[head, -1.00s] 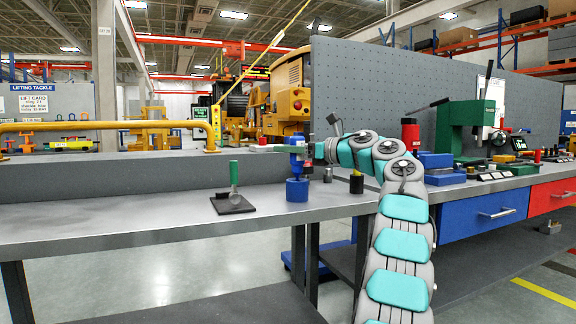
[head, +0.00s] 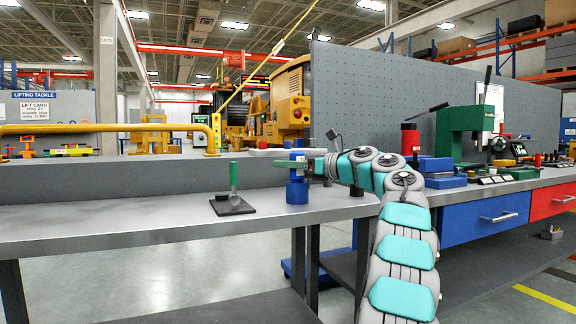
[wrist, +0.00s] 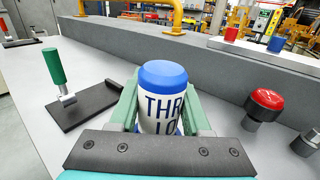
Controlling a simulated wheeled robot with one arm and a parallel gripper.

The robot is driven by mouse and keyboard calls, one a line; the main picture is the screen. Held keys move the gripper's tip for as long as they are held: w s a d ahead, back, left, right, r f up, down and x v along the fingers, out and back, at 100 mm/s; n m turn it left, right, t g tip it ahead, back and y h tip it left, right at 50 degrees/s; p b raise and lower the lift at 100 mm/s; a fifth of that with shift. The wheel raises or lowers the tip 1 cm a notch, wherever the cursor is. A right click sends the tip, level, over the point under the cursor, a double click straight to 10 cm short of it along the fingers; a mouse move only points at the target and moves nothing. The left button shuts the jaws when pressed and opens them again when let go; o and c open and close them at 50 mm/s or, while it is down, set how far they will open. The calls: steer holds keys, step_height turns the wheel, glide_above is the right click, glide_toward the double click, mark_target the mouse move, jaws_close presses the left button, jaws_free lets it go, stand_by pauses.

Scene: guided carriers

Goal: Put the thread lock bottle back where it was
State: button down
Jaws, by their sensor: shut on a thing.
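The thread lock bottle (wrist: 162,100) has a blue cap and a white label with dark blue lettering. It stands upright between the green fingers of my gripper (wrist: 158,112), which is shut on it. In the head view my gripper (head: 297,162) holds the bottle (head: 297,155) directly over a blue round holder (head: 297,193) on the grey bench. The bottle's lower end is at the holder's top; I cannot tell how far inside it sits. My fingers and wrist plate hide part of the bottle and holder.
A green-handled tool (head: 233,177) stands on a black plate (head: 232,206) to the left. A red-topped piece (wrist: 266,99) stands close on the right in the wrist view. A grey upright (head: 130,175) runs behind the bench top. The bench's left part is clear.

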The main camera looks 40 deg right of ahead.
steer(key=shift+f, duration=0.2)
steer(key=shift+c, duration=1.8)
jaws_free()
steer(key=shift+r, duration=0.1)
steer(key=shift+r+p, duration=0.5)
steer(key=shift+p, duration=0.05)
steer(key=b+v, duration=0.1)
steer(key=v, duration=1.1)
steer(key=shift+b, duration=0.4)
steer(key=shift+f, duration=0.1)
